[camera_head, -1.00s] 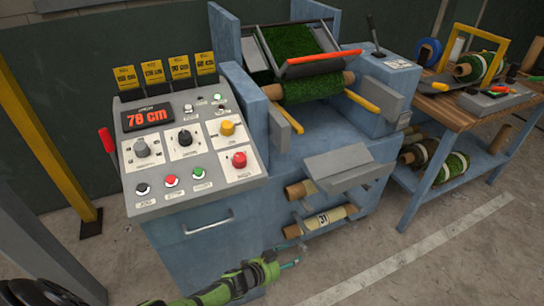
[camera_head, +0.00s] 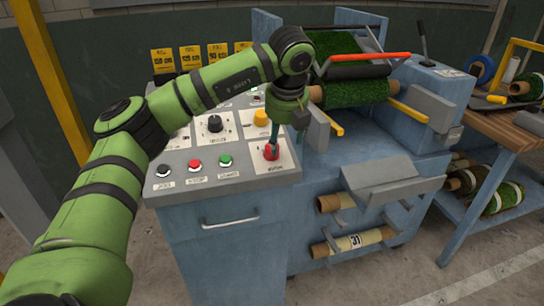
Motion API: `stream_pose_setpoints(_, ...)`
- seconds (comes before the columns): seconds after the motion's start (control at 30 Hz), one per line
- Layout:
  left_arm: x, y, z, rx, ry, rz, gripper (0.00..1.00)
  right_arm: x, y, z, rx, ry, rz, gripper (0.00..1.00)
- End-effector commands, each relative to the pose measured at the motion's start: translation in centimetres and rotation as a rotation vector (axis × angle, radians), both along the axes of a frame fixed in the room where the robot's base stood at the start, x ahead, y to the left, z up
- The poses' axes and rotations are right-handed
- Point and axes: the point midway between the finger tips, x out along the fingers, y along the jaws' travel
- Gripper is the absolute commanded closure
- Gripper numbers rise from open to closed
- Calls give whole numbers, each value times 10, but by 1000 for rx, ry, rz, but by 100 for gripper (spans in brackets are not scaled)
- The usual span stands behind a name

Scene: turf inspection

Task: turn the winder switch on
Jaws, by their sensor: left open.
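The grey control panel (camera_head: 182,177) tops the blue machine. It carries a black dial (camera_head: 215,123), a yellow knob (camera_head: 260,117), a red knob (camera_head: 270,153) and a row of black, red and green buttons (camera_head: 195,165). Labels are too small to read, so I cannot tell which control is the winder switch. My green left arm covers the display and most of the panel's upper part, including small toggle switches. My left gripper (camera_head: 272,142) points down over the panel's right side, open, its fingertips close to the red knob; I cannot tell whether they touch. My right gripper is out of view.
Yellow cards (camera_head: 163,60) stand behind the panel. To the right are a turf roll (camera_head: 355,92), an orange-red bar (camera_head: 370,59) and a yellow handle (camera_head: 408,111). A wooden workbench (camera_head: 500,132) stands farther right. Floor at the lower right is clear.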

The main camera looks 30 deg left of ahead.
Motion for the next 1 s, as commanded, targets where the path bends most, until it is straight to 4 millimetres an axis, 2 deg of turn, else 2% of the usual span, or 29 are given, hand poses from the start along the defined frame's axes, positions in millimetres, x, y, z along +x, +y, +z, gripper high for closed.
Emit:
stream_pose_setpoints(0.07,-4,14,9,51,-20,40,40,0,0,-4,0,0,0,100)
stream_pose_setpoints(0.17,-5,21,9,74,-24,60,40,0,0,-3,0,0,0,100)
stream_pose_setpoints(0.6,10,37,-44,70,-22,58,40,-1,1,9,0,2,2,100)
stream_pose_setpoints(0.97,13,39,-51,69,-24,55,40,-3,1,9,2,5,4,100)
stream_pose_setpoints(1.0,13,39,-51,69,-24,55,52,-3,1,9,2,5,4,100)
